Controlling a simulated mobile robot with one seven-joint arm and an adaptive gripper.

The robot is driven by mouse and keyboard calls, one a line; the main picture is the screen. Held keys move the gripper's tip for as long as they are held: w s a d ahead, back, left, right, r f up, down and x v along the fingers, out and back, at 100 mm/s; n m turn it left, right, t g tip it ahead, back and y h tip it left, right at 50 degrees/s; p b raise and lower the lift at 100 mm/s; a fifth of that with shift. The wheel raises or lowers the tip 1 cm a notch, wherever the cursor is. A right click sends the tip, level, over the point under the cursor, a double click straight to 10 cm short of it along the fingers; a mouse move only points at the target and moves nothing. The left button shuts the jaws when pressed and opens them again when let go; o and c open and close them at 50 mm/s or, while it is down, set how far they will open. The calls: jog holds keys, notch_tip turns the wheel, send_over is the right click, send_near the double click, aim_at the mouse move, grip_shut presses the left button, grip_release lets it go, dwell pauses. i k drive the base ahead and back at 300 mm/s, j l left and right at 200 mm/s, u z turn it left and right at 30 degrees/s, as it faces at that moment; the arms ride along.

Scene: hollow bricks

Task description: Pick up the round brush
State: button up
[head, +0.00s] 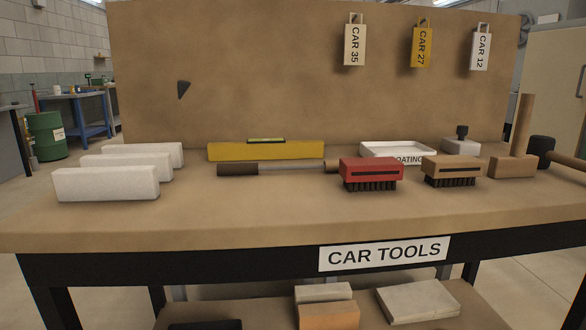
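No brush that is plainly round stands out on the bench. A long thin tool (275,168) lies left to right at the middle, with a dark brown grip at its left and a grey shaft; I cannot tell if it is a round brush. A red block brush (371,169) with black bristles facing down stands right of it, in front of its right end. A tan block brush (456,165) with dark bristles facing down stands further right. Both block brushes look rectangular. My gripper is not in view.
Several white bricks (107,184) stand at the left, a yellow level (265,152) behind the long tool. A white tray (397,150), a pale block with a black knob (461,145), an upright-handled wooden tool (513,166) and a black-headed mallet (541,151) fill the right. The front strip is clear.

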aim_at(238, 168)
jog(key=i+j, duration=0.1)
jog(key=j, duration=0.5)
jog(key=j+z, duration=0.3)
jog(key=j, duration=0.8)
jog(key=z, duration=1.25)
